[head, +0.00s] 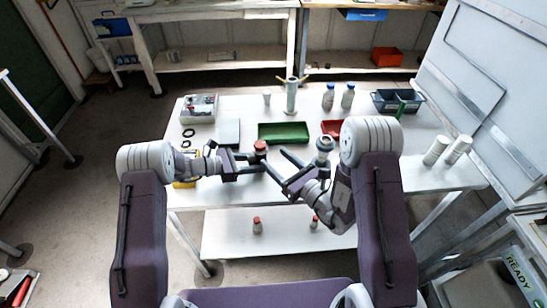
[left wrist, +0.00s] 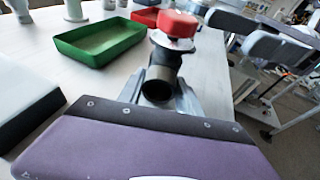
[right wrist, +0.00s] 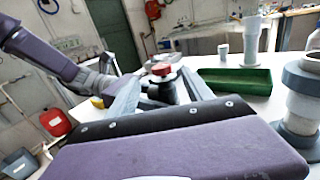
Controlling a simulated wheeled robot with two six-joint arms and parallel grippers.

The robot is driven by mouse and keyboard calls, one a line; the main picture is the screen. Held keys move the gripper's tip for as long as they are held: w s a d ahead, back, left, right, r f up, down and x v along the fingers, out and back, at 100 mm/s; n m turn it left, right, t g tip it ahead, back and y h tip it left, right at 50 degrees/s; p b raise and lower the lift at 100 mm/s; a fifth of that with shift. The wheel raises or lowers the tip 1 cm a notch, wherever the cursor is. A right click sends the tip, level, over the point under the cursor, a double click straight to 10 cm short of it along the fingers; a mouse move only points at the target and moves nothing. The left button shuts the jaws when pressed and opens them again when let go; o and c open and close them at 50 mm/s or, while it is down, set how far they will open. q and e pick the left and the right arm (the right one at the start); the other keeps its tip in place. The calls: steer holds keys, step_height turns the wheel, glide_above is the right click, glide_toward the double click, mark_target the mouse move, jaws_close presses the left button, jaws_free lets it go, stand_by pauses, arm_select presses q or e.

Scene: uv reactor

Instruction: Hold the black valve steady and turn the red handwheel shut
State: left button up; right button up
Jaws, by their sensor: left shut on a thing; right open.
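The black valve (left wrist: 162,78) is a short dark pipe piece with an open round end facing the left wrist camera. The red handwheel (left wrist: 178,24) sits on top of it, above a pale flange; it also shows in the head view (head: 260,145) and the right wrist view (right wrist: 162,69). My left gripper (head: 250,163) is shut on the valve body, one finger on each side. My right gripper (head: 280,166) is open to the right of the valve, its fingers pointing towards it. In the right wrist view the handwheel shows between and beyond the spread fingertips, apart from them.
A green tray (head: 283,139) lies behind the valve, with a red tray (head: 332,127) to its right. A grey-white fitting (head: 324,145) stands close to my right gripper. White bottles, a blue bin (head: 385,97) and a tall pale stand (head: 291,97) are farther back.

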mark_target(257, 141)
steer(key=w+a+n+g+y, duration=0.1)
steer(key=w+a, duration=0.1)
steer(key=w, duration=0.1)
steer(key=w+a+n+g+y, duration=0.1)
steer(key=w+a+g+y, duration=0.1)
steer(key=w+a, duration=0.1)
steer(key=w+a+n+g+y, duration=0.1)
steer(key=w+a+n, duration=0.1)
steer(key=w, duration=0.1)
steer(key=shift+a+g, duration=0.3)
steer(key=shift+g, duration=0.1)
jaws_close()
steer(key=shift+w+d+m+t+h, duration=0.15)
steer(key=shift+m+t+h, duration=0.6)
steer(key=shift+t+h, duration=0.1)
steer(key=shift+w+d+m+t+h, duration=0.15)
steer(key=shift+w+m+t+h, duration=0.05)
steer(key=shift+m+t+h, duration=0.55)
steer(key=shift+w+d+m+t+h, duration=0.15)
steer(key=shift+m+t+h, duration=0.55)
steer(key=shift+t+h, duration=0.15)
jaws_free()
